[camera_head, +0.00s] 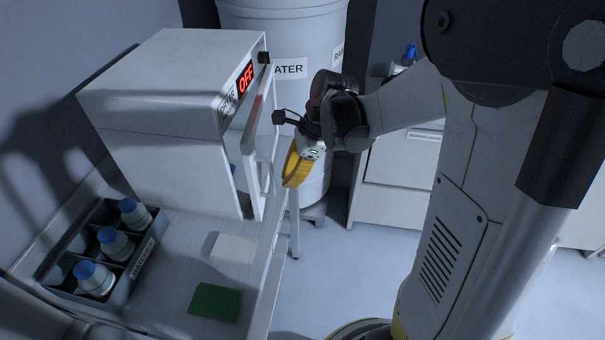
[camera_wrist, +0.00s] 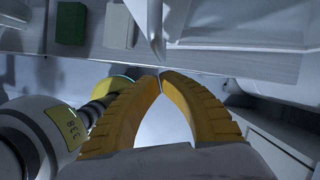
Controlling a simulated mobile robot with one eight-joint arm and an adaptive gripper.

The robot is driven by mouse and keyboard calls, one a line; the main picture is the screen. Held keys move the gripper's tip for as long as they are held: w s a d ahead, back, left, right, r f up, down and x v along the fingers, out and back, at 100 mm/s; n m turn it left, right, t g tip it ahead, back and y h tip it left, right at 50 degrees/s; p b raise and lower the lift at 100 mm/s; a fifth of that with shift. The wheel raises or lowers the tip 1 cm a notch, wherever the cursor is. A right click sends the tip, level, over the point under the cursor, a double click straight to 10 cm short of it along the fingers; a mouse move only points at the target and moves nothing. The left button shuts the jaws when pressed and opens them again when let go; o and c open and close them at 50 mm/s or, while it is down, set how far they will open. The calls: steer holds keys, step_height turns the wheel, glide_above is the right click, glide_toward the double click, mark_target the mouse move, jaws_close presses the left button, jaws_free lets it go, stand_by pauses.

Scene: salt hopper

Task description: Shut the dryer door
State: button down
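The dryer (camera_head: 165,120) is a white box on the bench with a red OFF display on its front. In the wrist view the door's edge (camera_wrist: 156,28) shows just ahead of the fingertips. My gripper (camera_head: 289,184) is just right of the door, on its outer side. In the wrist view my gripper's yellow fingers (camera_wrist: 160,74) meet at their tips with nothing visible between them. I cannot tell whether they touch the door.
A dark rack (camera_head: 118,282) of blue-capped bottles stands at the bench's left. A green pad (camera_head: 215,302) and a white pad (camera_head: 233,248) lie in front of the dryer. A large barrel (camera_head: 285,40) labelled WATER stands behind. White drawers (camera_head: 398,185) stand right of it; floor between is clear.

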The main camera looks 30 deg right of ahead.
steer(key=shift+w+a, duration=0.15)
steer(key=shift+a, duration=0.35)
steer(key=a, duration=0.1)
steer(key=w+a, duration=0.1)
steer(key=a, duration=0.2)
steer(key=shift+w+a, duration=0.1)
steer(key=shift+w, duration=0.3)
